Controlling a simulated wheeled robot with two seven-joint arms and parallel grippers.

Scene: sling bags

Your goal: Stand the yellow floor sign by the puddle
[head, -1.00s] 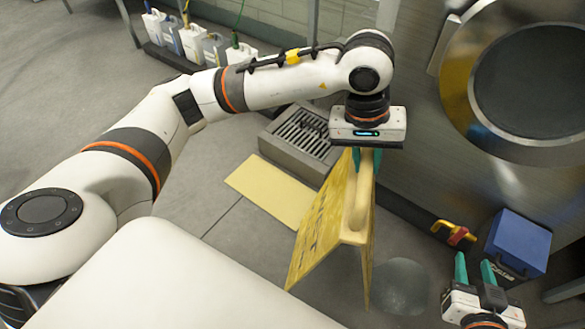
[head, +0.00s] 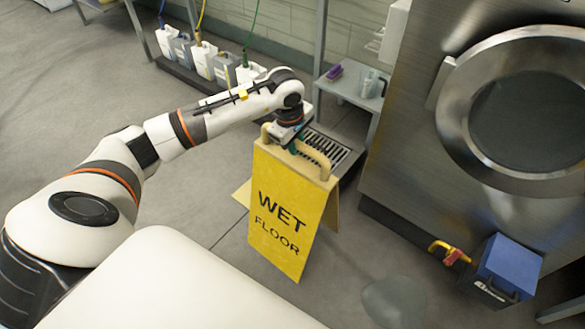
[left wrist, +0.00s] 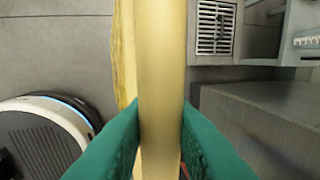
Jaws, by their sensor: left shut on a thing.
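The yellow floor sign (head: 282,228) reads "WET FLOOR" and hangs or stands upright, its front panel facing me. I cannot tell whether its lower edges touch the floor. My left gripper (head: 289,143) is shut on its pale handle at the top. In the left wrist view the teal fingers (left wrist: 160,140) lie on both sides of the handle (left wrist: 161,70). The puddle (head: 394,302) is a faint grey patch on the floor, to the right of the sign and nearer me, apart from it. My right gripper is out of view.
A floor drain grate (head: 325,150) lies behind the sign. A steel washer (head: 400,160) stands at the right, with a blue box (head: 510,264) and a red-yellow item (head: 449,252) at its foot. Several jugs (head: 203,60) stand at the back. Floor between sign and puddle is clear.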

